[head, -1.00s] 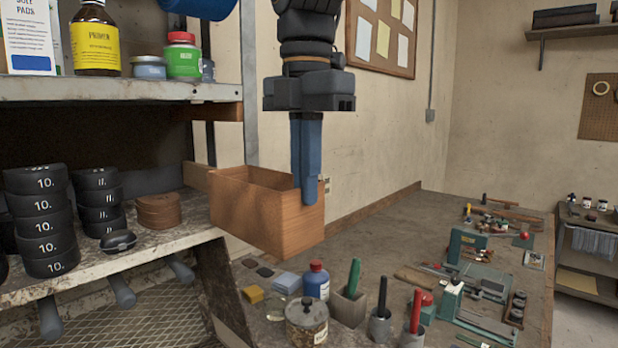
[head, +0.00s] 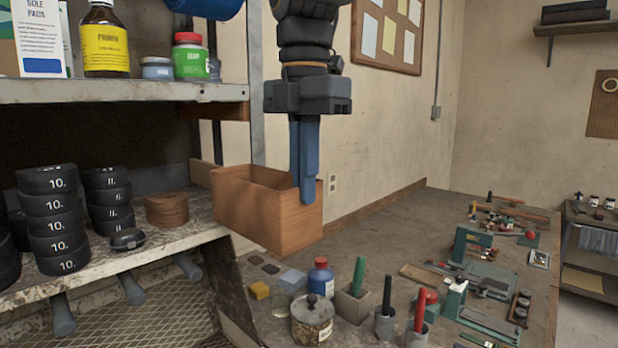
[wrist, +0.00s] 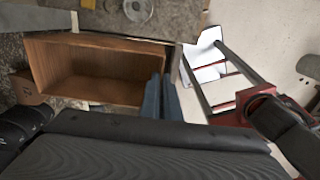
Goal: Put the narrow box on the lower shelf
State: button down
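The narrow box, an open-topped brown wooden one (head: 248,212), hangs level in front of the right end of the lower shelf (head: 190,228). My gripper (head: 306,192) points down at the box's right end, its blue fingers closed on that end wall. In the wrist view the fingers (wrist: 162,92) pinch the end wall, and the empty inside of the box (wrist: 95,85) shows. In the head view the box overlaps the shelf's right edge; I cannot tell whether it touches.
The lower shelf holds stacks of black rolls (head: 55,220), a brown stack (head: 167,209) and a small black item (head: 127,239). The upper shelf (head: 120,92) holds bottles and jars. A workbench (head: 395,225) with a jar (head: 312,318), bottles and tools stands at the right.

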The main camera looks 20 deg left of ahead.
jog(key=shift+w+a+f+p, duration=0.1)
jog(key=shift+w+a+p, duration=0.35)
jog(key=shift+a, duration=0.3)
jog(key=shift+w+a+r+p, duration=0.1)
jog(key=shift+w+a+p, duration=0.2)
jog(key=shift+a+p, duration=0.35)
jog(key=shift+w+a+f+p, duration=0.1)
jog(key=shift+w+a+p, duration=0.3)
jog(key=shift+a, duration=0.4)
jog(key=shift+w+a, duration=0.1)
jog(key=shift+a, duration=0.1)
jog(key=shift+w+a+p, duration=0.35)
jog(key=shift+a+p, duration=0.25)
jog(key=shift+a, duration=0.05)
jog(key=shift+w+a+p, duration=0.35)
jog(key=shift+a+p, duration=0.2)
jog(key=shift+a, duration=0.15)
jog(key=shift+w+a+p, duration=0.35)
jog(key=shift+a+p, duration=0.25)
jog(key=shift+a, duration=0.05)
jog(key=shift+w+a+f+p, duration=0.1)
jog(key=shift+w+a, duration=0.2)
jog(key=shift+a, duration=0.25)
jog(key=shift+w+a+r+p, duration=0.1)
jog(key=shift+w+a, duration=0.15)
jog(key=shift+a, duration=0.25)
jog(key=shift+w+a+f+p, duration=0.1)
jog(key=shift+w+a, duration=0.2)
jog(key=shift+a, duration=0.4)
